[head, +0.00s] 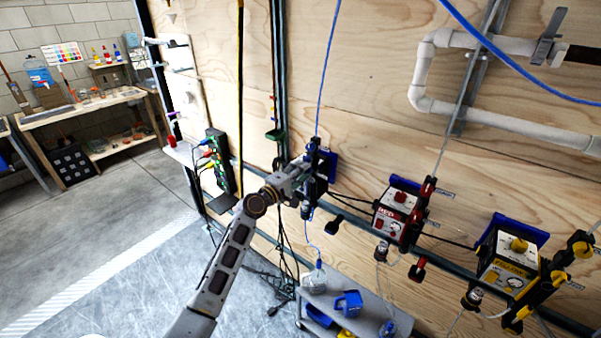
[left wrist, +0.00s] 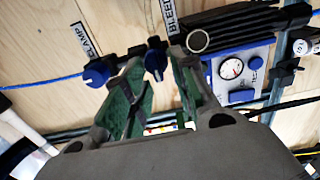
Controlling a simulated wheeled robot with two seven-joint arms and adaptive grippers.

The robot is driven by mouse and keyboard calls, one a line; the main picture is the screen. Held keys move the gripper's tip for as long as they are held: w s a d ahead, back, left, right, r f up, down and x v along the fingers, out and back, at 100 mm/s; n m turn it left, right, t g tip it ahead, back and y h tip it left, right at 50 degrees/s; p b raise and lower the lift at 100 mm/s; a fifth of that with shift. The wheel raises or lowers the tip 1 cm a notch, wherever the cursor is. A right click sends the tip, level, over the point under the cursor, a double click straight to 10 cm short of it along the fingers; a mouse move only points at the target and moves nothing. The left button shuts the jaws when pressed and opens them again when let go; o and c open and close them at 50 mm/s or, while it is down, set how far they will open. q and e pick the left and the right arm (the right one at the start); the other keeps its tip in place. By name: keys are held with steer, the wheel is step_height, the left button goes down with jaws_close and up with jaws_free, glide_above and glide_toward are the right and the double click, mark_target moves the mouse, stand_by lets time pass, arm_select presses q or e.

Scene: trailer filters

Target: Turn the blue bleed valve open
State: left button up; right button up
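The blue bleed valve knob (left wrist: 155,60) shows in the left wrist view, below and left of the label "BLEED" (left wrist: 172,15). My left gripper (left wrist: 156,66) has its two green-padded fingers apart, with the knob between their tips. I cannot tell whether either finger touches it. In the head view my left gripper (head: 303,178) is at the blue filter unit (head: 322,165) on the plywood wall and hides much of it, with the valve not clearly visible there. My right gripper is not in view.
A second blue knob (left wrist: 97,73) sits left of the fingers, by a "CLAMP" label (left wrist: 82,38). A blue-framed gauge panel (left wrist: 231,68) is close on the right. Red (head: 396,212) and yellow (head: 508,265) units hang further right. A grey cart (head: 375,318) stands below.

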arm_select(q)
steer(key=shift+o, duration=0.3)
steer(key=shift+s+a, duration=0.1)
steer(key=v, duration=1.1)
steer(key=shift+s+a, duration=0.2)
steer(key=shift+s, duration=0.1)
stand_by(0.8)
